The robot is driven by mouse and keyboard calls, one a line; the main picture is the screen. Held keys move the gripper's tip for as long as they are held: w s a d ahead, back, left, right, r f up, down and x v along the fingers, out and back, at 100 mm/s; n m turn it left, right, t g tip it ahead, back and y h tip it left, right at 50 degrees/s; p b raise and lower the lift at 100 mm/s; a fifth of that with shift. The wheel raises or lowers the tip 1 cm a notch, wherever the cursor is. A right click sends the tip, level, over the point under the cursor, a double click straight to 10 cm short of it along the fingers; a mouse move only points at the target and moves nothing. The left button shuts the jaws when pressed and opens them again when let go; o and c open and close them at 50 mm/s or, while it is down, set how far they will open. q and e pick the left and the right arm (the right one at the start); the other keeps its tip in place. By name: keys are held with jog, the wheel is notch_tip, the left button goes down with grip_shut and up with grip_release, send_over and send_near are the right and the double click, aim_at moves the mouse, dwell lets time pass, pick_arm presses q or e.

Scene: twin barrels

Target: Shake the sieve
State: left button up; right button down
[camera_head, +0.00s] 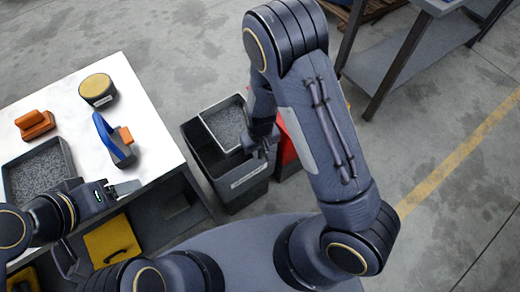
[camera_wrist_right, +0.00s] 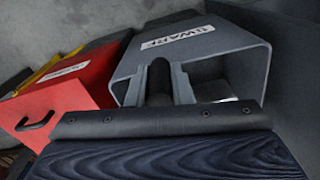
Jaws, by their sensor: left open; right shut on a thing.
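The sieve (camera_head: 219,104) is a square, thin-walled frame with grey granules inside, in the head view. It is over the mouth of the dark grey barrel (camera_head: 230,185); whether it touches the barrel is unclear. My right gripper (camera_head: 257,142) is shut on the sieve at its right side. A dark wavy-patterned panel (camera_wrist_right: 170,158) with a screwed strip fills the bottom of the right wrist view, probably part of the sieve. A red barrel (camera_head: 287,150) stands to the right, partly behind my right arm. My left gripper (camera_head: 126,188) is open and empty at the table's front edge.
The white table (camera_head: 140,88) at left holds a dark tray (camera_head: 70,158) of grey granules, a blue tool (camera_head: 112,138), an orange block (camera_head: 35,124) and a round yellow-topped tin (camera_head: 98,91). A dark bench (camera_head: 405,60) stands at upper right. Floor at right is clear.

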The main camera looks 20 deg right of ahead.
jog(key=shift+a, duration=0.1)
jog(key=s+a, duration=0.2)
jog(key=a, duration=0.4)
jog(key=shift+s, duration=0.15)
jog(key=c, duration=1.3)
grip_release()
notch_tip(320, 180, up, 8)
jog(key=p, duration=0.1)
